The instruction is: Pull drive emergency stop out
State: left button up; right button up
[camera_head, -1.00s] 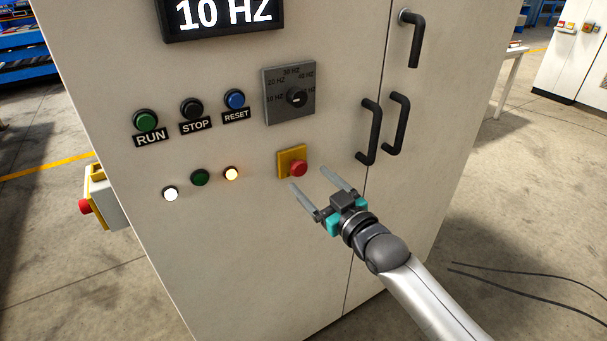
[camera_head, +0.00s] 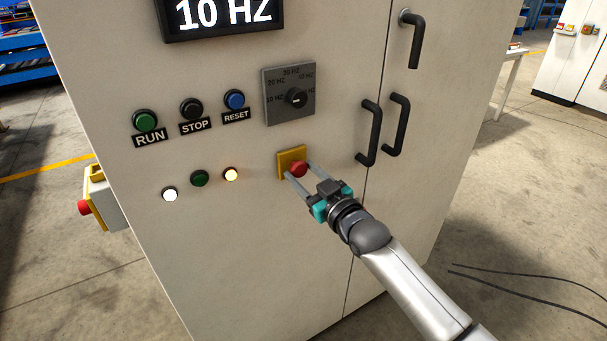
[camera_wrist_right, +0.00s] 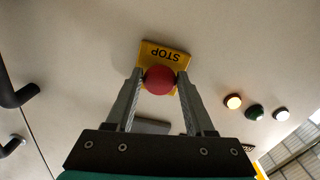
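The drive emergency stop is a red mushroom button (camera_head: 299,169) on a yellow plate (camera_head: 284,161) on the cabinet front. In the right wrist view the red button (camera_wrist_right: 160,79) sits between my fingertips, below the word STOP on the yellow plate (camera_wrist_right: 165,52). My right gripper (camera_head: 300,170) reaches it from the lower right. Its two fingers (camera_wrist_right: 161,78) lie against opposite sides of the button with almost no gap, and look closed on it. My left gripper is not in view.
Above are the speed selector (camera_head: 289,95), a display (camera_head: 222,14) reading 10 HZ, and RUN (camera_head: 145,121), STOP (camera_head: 192,109) and RESET (camera_head: 235,99) buttons. Black door handles (camera_head: 370,132) stick out to the right. Another red button (camera_head: 84,207) is on a side box.

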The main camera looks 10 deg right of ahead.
grip_shut()
dwell(0.3)
dwell(0.3)
jog(key=shift+s+d+p, duration=0.15)
jog(key=shift+s+p, duration=0.35)
jog(key=shift+p, duration=0.3)
jog(key=o, duration=0.5)
grip_release()
jog(key=shift+s, duration=0.1)
jog(key=v, duration=1.5)
